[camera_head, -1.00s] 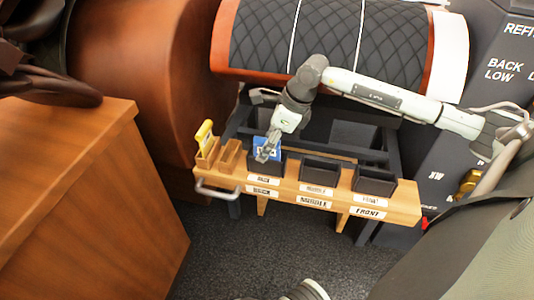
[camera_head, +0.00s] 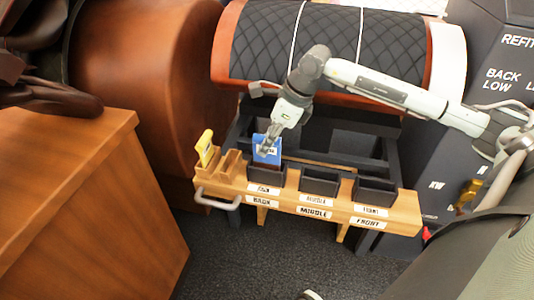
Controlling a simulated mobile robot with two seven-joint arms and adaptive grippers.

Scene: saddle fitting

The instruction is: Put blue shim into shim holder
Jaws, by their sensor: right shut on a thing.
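The blue shim (camera_head: 262,156) is a flat blue piece with a white label, held upright at the back compartment of the shim holder. The shim holder (camera_head: 292,203) is a wooden shelf with black bins labelled back, middle and front. My right gripper (camera_head: 267,150) is shut on the blue shim, above the leftmost black bin (camera_head: 267,172). The gripper partly covers the shim, and I cannot tell whether its lower edge is inside the bin. My left gripper is not in view.
The middle bin (camera_head: 319,183) and front bin (camera_head: 374,191) look empty. A yellow piece (camera_head: 204,148) stands in a wooden slot at the holder's left end, above a metal handle (camera_head: 217,201). A wooden cabinet (camera_head: 70,200) is at left, and a quilted saddle panel (camera_head: 330,45) is behind.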

